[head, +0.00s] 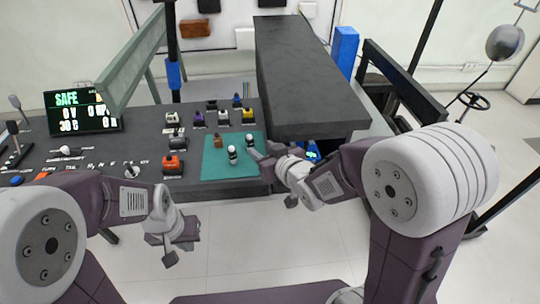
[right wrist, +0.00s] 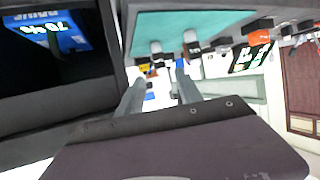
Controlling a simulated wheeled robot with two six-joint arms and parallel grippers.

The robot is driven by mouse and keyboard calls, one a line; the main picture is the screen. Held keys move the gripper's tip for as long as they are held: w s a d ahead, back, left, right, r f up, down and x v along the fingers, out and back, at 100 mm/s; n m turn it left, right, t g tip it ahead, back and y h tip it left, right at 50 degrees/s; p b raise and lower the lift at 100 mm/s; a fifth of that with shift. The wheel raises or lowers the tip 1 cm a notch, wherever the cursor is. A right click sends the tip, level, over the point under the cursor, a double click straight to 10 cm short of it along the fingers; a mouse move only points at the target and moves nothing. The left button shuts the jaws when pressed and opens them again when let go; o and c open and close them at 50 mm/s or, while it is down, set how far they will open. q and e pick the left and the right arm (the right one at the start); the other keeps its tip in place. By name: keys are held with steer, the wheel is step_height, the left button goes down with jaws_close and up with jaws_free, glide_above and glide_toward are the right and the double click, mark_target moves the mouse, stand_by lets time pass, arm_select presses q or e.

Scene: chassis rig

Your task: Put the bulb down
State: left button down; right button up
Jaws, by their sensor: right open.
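Two small bulbs with white and dark parts stand on the green mat: one bulb (head: 233,155) near the middle and another bulb (head: 250,141) further back at the right. In the right wrist view they appear beyond the fingers, as one bulb (right wrist: 157,50) and another bulb (right wrist: 190,42); I cannot tell which is which. My right gripper (head: 257,153) is at the mat's right edge, open, with nothing seen between its fingers (right wrist: 160,76). My left gripper (head: 171,250) hangs in front of the console, away from the bulbs; its jaws are too unclear to read.
The green mat (head: 215,169) lies on the dark console. A small brown block (head: 218,141) stands on it. Several coloured switches, including an orange one (head: 172,164), are left of the mat. A large dark slab (head: 300,80) rises behind and right of my right gripper.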

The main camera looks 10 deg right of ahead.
steer(key=b+v, duration=0.3)
steer(key=shift+s+f, duration=0.15)
steer(key=shift+f, duration=0.15)
arm_select(q)
step_height(320, 180, down, 5)
steer(key=shift+f+b, duration=0.1)
steer(key=shift+b, duration=0.35)
arm_select(e)
steer(key=shift+v, duration=0.8)
steer(key=shift+d, duration=0.15)
steer(key=s+d+f+m+g+h, duration=0.2)
steer(key=s+d+f+g, duration=0.1)
steer(key=d+f, duration=0.3)
steer(key=s+d+f+m+g+h, duration=0.1)
steer(key=s+d+f+g+h, duration=0.15)
steer(key=f, duration=0.45)
steer(key=s+d+f+m+g, duration=0.1)
steer(key=s+d+f+g, duration=0.2)
steer(key=s+f+g, duration=0.3)
steer(key=s, duration=0.3)
steer(key=shift+s+m+h, duration=0.35)
steer(key=shift+s+m, duration=0.05)
steer(key=shift+d, duration=0.1)
